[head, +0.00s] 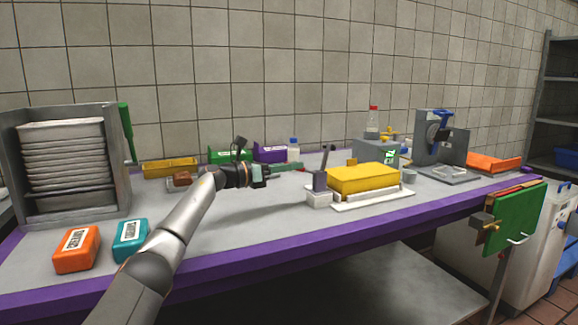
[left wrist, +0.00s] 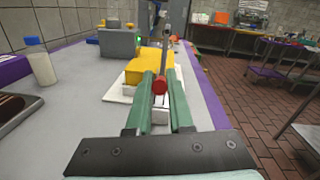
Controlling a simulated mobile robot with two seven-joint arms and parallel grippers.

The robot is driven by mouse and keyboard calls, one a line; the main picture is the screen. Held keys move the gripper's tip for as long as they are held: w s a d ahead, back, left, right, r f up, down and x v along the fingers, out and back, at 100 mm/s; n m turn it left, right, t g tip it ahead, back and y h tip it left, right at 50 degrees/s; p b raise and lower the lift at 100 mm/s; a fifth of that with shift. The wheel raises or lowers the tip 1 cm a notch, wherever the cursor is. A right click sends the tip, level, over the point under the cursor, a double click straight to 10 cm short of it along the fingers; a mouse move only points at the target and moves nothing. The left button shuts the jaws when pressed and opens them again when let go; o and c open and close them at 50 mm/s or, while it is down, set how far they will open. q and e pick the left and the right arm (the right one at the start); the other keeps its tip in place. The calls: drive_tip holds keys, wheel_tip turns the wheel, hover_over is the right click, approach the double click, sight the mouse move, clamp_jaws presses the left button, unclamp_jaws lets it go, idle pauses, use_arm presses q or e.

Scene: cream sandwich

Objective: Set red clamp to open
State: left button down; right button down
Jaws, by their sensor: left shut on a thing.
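A red round piece (left wrist: 159,87), which looks like part of the red clamp, is between the green fingers of my left gripper (left wrist: 161,84) near their tips. The gripper is shut on it. In the head view my left gripper (head: 300,167) points right across the table, just left of a grey upright lever (head: 326,158). The lever also shows behind the red piece in the left wrist view (left wrist: 166,45). A yellow block (head: 363,178) lies on a white board (head: 375,201) beside the lever. The rest of the clamp is hidden by the fingers. My right gripper is out of view.
A purple-edged table (head: 250,258) bears everything. An orange box (head: 77,250) and a teal box (head: 130,241) lie front left, by a tray rack (head: 62,160). Colored bins and a grey machine (head: 437,145) stand behind. The table front is mostly clear.

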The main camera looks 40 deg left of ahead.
use_arm(q)
drive_tip(key=shift+a+r, duration=0.1)
drive_tip(key=shift+r, duration=0.05)
drive_tip(key=c, duration=0.8)
unclamp_jaws()
drive_tip(key=shift+s+f, duration=0.2)
drive_tip(key=shift+s, duration=0.05)
drive_tip(key=shift+b+v, duration=2.1)
drive_tip(key=shift+v, duration=3.9)
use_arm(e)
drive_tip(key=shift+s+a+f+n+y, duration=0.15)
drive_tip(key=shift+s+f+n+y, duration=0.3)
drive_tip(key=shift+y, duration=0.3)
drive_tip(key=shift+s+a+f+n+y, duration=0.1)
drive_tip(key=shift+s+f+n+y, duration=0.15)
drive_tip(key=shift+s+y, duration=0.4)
use_arm(q)
drive_tip(key=shift+r, duration=0.15)
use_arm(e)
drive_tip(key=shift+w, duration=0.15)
use_arm(q)
drive_tip(key=shift+s, duration=0.1)
